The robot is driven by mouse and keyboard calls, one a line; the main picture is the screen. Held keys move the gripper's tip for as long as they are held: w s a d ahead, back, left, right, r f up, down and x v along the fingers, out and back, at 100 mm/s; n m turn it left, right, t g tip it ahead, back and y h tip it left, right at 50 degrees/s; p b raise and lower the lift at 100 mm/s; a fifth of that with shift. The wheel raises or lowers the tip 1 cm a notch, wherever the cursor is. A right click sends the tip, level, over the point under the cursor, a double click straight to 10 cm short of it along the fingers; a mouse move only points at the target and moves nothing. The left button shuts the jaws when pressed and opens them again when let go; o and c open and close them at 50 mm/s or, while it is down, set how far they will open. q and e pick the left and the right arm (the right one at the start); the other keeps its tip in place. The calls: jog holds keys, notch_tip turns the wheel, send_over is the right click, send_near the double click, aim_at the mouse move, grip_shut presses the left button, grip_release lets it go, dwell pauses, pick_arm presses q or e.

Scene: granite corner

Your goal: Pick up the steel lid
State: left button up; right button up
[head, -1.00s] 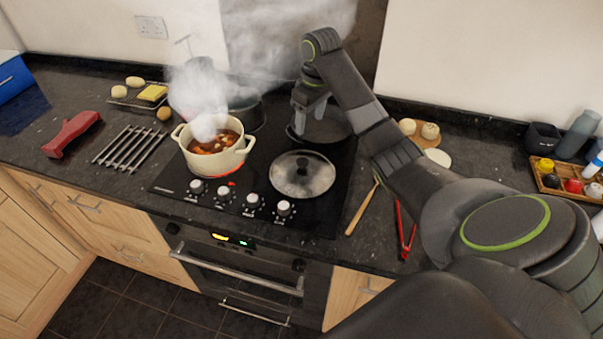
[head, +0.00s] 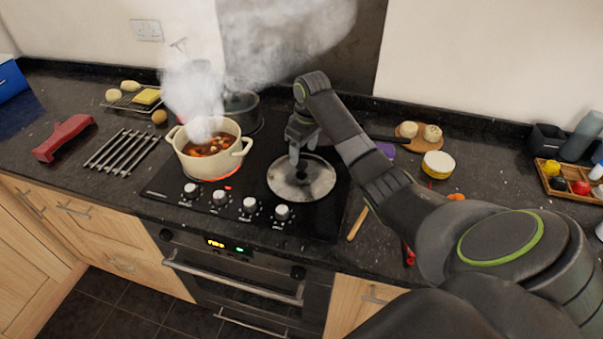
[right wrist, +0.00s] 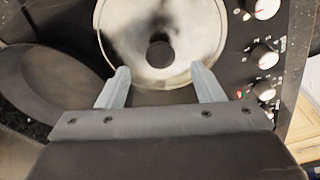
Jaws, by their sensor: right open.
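The steel lid (head: 312,182) lies flat on the black hob, at its front right. It is a round metal disc with a dark knob, and the right gripper covers part of it in the head view. In the right wrist view the lid (right wrist: 190,62) is ahead of the fingers, with its knob (right wrist: 160,54) roughly centred between them. My right gripper (head: 302,154) is open and empty, pointing down over the back of the lid. In the right wrist view the fingertips (right wrist: 160,70) are apart on both sides, short of the knob. My left gripper is out of view.
A steaming cream pot of stew (head: 184,157) stands on a glowing ring left of the lid. A dark pot (head: 242,108) stands behind it. A pan (right wrist: 50,90) is beside the lid. Control knobs (head: 250,206) line the hob front. A wooden utensil (head: 357,224) lies right of the hob.

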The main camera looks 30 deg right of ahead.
aim_at(301, 163)
jog(key=f, duration=0.2)
jog(key=f+p, duration=0.1)
jog(key=f, duration=0.1)
jog(key=shift+w+a+f, duration=0.1)
jog(key=shift+w+f, duration=0.1)
jog(key=shift+c, duration=0.3)
jog(key=shift+r, duration=0.1)
grip_shut()
